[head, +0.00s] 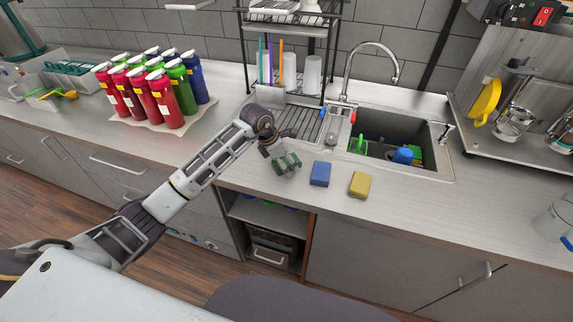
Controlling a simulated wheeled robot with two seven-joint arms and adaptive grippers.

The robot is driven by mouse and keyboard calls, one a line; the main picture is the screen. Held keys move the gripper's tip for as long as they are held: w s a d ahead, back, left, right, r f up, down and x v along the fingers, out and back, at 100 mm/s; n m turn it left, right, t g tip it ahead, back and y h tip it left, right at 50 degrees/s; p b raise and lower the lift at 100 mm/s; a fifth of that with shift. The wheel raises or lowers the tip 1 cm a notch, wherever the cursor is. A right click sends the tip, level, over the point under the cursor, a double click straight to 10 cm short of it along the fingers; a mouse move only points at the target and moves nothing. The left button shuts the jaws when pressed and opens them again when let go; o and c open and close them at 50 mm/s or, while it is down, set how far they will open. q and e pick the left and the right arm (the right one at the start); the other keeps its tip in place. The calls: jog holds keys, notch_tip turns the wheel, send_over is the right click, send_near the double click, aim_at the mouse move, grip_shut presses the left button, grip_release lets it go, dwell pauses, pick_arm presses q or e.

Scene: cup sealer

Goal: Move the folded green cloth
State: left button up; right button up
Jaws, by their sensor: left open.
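The folded green cloth (291,160) lies on the counter in front of the sink's drainboard, left of the blue sponge. My left gripper (287,167) is right at it, reaching down from the left, and covers part of it. The gripper is open; whether its fingers touch the cloth I cannot tell. My right gripper is not in view.
A blue sponge (320,173) and a yellow sponge (360,185) lie to the right on the counter (430,205). Behind are the sink (437,140) with its tap (394,70) and a dish rack (240,28). Several bottles (165,105) stand at left.

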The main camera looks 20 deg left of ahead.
aim_at(285, 161)
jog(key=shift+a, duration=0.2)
pick_arm(q)
jog(key=shift+c, duration=1.3)
jog(key=shift+s+f, duration=0.1)
jog(key=c, duration=0.9)
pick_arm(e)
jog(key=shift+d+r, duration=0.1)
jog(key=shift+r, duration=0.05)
pick_arm(q)
jog(key=shift+r+p, duration=0.2)
jog(key=shift+p, duration=0.1)
jog(key=shift+a+r, duration=0.1)
jog(key=shift+r, duration=0.25)
notch_tip(285, 161, up, 8)
jog(key=shift+f+b, duration=0.15)
jog(key=shift+b, duration=0.7)
jog(key=shift+r, duration=0.95)
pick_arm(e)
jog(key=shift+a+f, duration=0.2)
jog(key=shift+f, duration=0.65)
